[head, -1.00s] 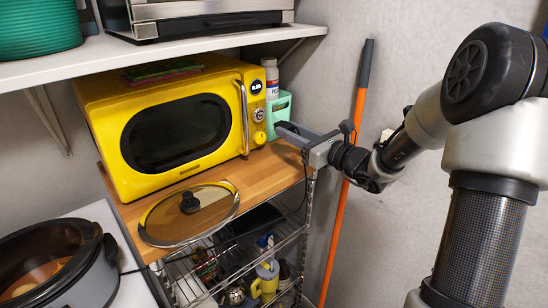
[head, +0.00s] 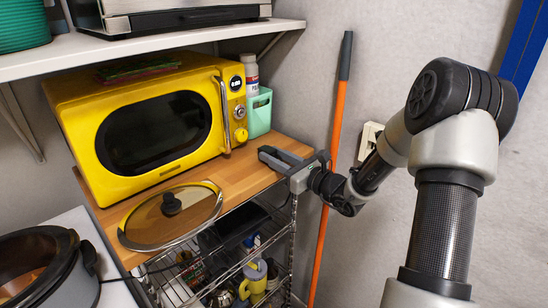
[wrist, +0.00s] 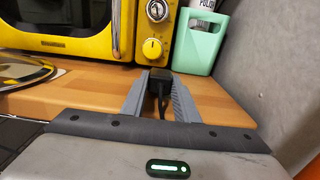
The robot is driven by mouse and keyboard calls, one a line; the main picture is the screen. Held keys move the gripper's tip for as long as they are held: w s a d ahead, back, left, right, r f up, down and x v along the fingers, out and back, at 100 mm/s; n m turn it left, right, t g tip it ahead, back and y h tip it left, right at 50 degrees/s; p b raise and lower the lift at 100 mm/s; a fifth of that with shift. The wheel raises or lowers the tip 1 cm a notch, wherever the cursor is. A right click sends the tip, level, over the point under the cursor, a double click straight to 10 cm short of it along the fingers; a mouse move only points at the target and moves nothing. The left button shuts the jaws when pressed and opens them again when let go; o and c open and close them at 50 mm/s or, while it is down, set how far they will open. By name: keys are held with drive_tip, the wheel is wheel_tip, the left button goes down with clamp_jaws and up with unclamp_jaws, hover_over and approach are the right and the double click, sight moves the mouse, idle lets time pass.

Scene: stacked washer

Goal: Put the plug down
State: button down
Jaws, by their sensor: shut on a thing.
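The black plug (wrist: 158,80) shows in the wrist view between the fingertips, with its dark cord running back toward my palm. My gripper (wrist: 160,88) is shut on it. In the head view my gripper (head: 276,158) is low over the right end of the wooden shelf top (head: 247,165), in front of the green holder and right of the yellow microwave (head: 150,130). The plug is not clearly visible there. I cannot tell whether it touches the wood.
The green holder (head: 258,112) with a white bottle stands behind. A glass lid (head: 170,215) lies on the wood at left. Wire shelves with several items are below. An orange pole (head: 335,160) leans on the wall, near a wall outlet (head: 369,140).

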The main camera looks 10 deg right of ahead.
drive_tip(key=shift+f+b, duration=0.4)
drive_tip(key=shift+f, duration=0.05)
drive_tip(key=c, duration=1.4)
unclamp_jaws()
drive_tip(key=shift+r, duration=0.2)
drive_tip(key=shift+r+p, duration=0.55)
drive_tip(key=shift+p, duration=0.05)
drive_tip(key=v, duration=1.2)
drive_tip(key=shift+f, duration=0.25)
